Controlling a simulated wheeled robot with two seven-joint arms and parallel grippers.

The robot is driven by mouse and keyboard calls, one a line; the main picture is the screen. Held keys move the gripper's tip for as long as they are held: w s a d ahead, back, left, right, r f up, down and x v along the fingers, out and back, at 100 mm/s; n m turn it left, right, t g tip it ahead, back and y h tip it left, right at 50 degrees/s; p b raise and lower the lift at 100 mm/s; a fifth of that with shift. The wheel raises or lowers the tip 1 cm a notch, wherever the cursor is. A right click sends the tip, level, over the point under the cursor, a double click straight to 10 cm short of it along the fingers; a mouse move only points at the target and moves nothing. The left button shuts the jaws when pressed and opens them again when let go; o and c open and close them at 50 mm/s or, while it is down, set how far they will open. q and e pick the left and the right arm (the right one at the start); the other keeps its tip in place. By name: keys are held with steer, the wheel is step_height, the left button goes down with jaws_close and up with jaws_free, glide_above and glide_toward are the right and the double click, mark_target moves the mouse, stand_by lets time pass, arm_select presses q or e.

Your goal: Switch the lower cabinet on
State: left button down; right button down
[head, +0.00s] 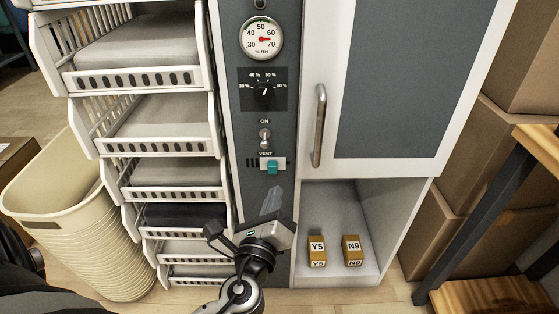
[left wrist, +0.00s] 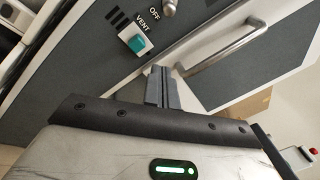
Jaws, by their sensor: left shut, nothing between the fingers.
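The cabinet's grey control panel (head: 273,20) carries a metal toggle switch (head: 265,138) with ON printed above it. Its lever seems to point down, but this is small and hard to tell. In the left wrist view the toggle (left wrist: 169,8) is cut by the top edge, beside the word OFF. A teal VENT slider (head: 272,167) sits below the toggle; it also shows in the left wrist view (left wrist: 137,43). My left gripper (head: 271,198) is shut and empty, below the slider in front of the panel. Its closed fingers (left wrist: 161,86) point toward the panel. My right gripper is out of view.
A humidity gauge (head: 261,39) and a dial (head: 264,92) sit above the toggle. A door handle (head: 319,125) stands out to its right. Blocks Y5 (head: 317,248) and N9 (head: 352,248) lie in the open bay. White baskets (head: 150,130) stand left.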

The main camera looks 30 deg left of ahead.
mark_target(265, 142)
arm_select(q)
steer(key=shift+s+r, duration=0.1)
steer(key=shift+s, duration=0.05)
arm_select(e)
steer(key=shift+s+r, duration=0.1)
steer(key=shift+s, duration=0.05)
